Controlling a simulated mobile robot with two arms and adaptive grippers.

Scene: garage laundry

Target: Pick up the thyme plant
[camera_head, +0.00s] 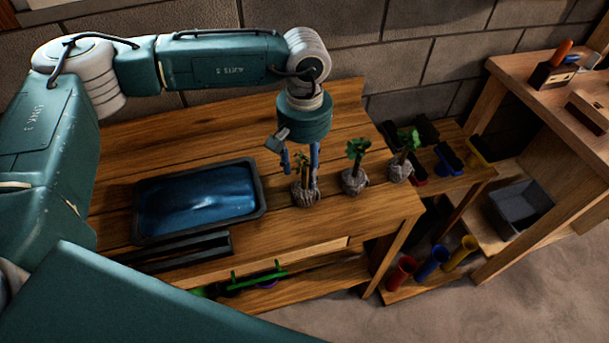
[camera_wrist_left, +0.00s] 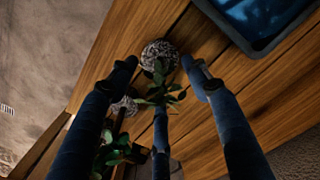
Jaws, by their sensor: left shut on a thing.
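Three small plants with grey, wrapped root balls stand in a row on the wooden workbench (camera_head: 275,225). The plant nearest the blue tray (camera_head: 305,194) has thin, sparse stems; I take it as the thyme plant, though its kind is hard to tell. My left gripper (camera_head: 301,170) reaches down over it, fingers shut around its stems. In the left wrist view the fingers (camera_wrist_left: 165,85) flank its leaves, with its root ball (camera_wrist_left: 160,54) beyond them. The middle plant (camera_head: 353,180) and right plant (camera_head: 401,168) are leafier and stand apart. My right gripper is not in view.
The black-rimmed tray with blue inside (camera_head: 140,213) lies left of the plants. Colored bins (camera_head: 450,160) and dark pots sit on a lower shelf at right. A grey bin (camera_head: 520,205) and upright colored tubes (camera_head: 433,262) stand lower. A block wall is behind.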

